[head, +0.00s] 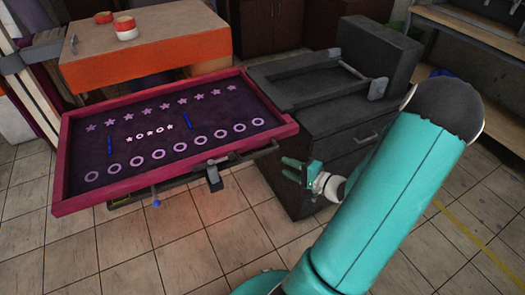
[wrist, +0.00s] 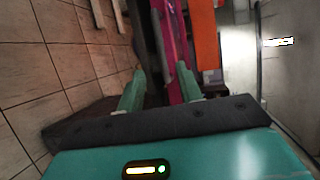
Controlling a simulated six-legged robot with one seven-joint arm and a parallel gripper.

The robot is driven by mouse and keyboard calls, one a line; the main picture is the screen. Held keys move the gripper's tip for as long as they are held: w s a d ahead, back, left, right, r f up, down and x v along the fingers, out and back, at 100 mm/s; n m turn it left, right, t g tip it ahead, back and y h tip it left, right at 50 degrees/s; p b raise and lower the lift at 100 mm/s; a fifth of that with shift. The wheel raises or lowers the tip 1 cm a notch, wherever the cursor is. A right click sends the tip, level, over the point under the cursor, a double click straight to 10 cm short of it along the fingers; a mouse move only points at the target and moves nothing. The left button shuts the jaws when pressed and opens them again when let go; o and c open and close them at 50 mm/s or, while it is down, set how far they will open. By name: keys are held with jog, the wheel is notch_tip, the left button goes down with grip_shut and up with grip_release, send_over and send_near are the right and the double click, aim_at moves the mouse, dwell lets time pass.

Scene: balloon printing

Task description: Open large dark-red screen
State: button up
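The large dark-red screen (head: 70,206) lies roughly flat at the left of the head view, with a dark purple mesh printed with stars and rings. A dark clamp (head: 213,178) and a bar sit along its front edge. My gripper (head: 287,168) is to the right of the screen's front right corner, apart from the clamp. In the wrist view my gripper (wrist: 160,84) has its two green fingers spread. The screen's magenta edge (wrist: 176,45) shows beyond and between the fingers. I see nothing gripped.
A grey machine base (head: 340,140) with a flat dark frame (head: 310,85) stands right of the screen, close behind my gripper. An orange-sided table (head: 150,60) is behind the screen. Tiled floor (head: 150,250) in front is clear.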

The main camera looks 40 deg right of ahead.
aim_at(259, 153)
jog(key=x, duration=1.3)
jog(key=shift+w+d, duration=0.15)
jog(key=shift+w, duration=0.15)
grip_shut()
